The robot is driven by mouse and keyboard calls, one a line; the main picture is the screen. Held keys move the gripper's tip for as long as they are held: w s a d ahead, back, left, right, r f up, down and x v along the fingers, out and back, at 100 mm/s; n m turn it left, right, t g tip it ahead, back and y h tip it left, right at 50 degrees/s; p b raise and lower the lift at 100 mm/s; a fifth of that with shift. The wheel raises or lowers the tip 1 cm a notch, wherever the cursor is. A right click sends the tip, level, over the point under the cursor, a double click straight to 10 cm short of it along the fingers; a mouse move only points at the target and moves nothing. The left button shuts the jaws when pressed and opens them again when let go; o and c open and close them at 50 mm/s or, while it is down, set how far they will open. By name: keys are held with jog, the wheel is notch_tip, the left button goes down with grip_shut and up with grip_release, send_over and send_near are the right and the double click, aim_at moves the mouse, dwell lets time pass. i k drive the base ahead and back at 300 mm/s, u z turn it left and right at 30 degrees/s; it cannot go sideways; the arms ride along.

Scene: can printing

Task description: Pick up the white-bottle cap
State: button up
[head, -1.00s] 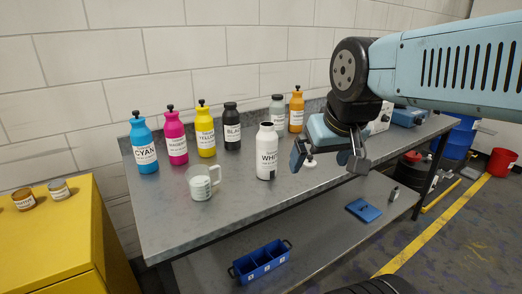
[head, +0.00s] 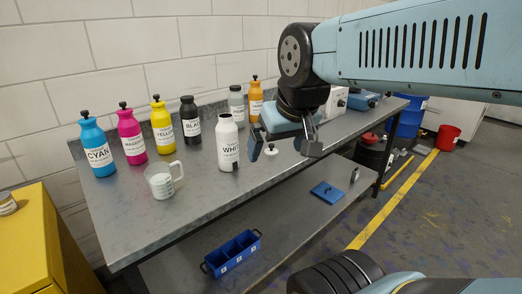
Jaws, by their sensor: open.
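The white bottle (head: 228,142) stands upright on the grey workbench, with no cap seen on its neck. The white-bottle cap (head: 271,150), a small white disc with a dark knob, appears to lie on the bench just right of the bottle. My gripper (head: 285,148) is open and empty, pointing down over the bench. In the head view the cap shows between its two fingers, closer to the left one. I cannot tell the exact height of the fingertips above the bench.
Cyan (head: 98,150), magenta (head: 131,137), yellow (head: 162,128), black (head: 190,122), grey (head: 236,104) and orange (head: 255,99) bottles stand along the bench. A measuring cup (head: 160,182) stands near the front edge. A blue tray (head: 232,251) is on the lower shelf.

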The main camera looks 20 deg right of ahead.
aim_at(271, 151)
jog(key=u, duration=0.3)
jog(key=i, duration=0.15)
jog(key=z, duration=2.95)
jog(key=k, duration=0.5)
jog(key=u, duration=1.05)
jog(key=i, duration=0.6)
jog(key=u, duration=0.2)
